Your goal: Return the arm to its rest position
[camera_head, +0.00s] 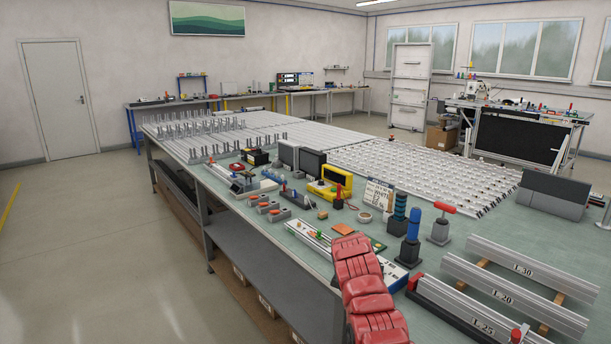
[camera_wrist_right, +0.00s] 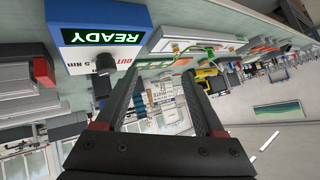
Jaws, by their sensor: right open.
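My right gripper (camera_wrist_right: 170,78) shows in the right wrist view. Its two dark fingers stand apart, and nothing is held between them. The view is turned over, so the bench and its objects hang along the top. A blue and white box (camera_wrist_right: 98,28) with a lit READY display is at the upper left, beside the left finger. A red, padded arm link of mine rises from the bottom of the head view over the bench's near edge; its gripper is hidden there. My left gripper is in neither view.
The long green-topped bench (camera_head: 300,240) is crowded. Three metal profile bars (camera_head: 530,268) lie at the right. A blue-handled tool (camera_head: 412,235) and a red-handled tool (camera_head: 441,222) stand near my arm. The grey floor (camera_head: 90,250) at the left is clear.

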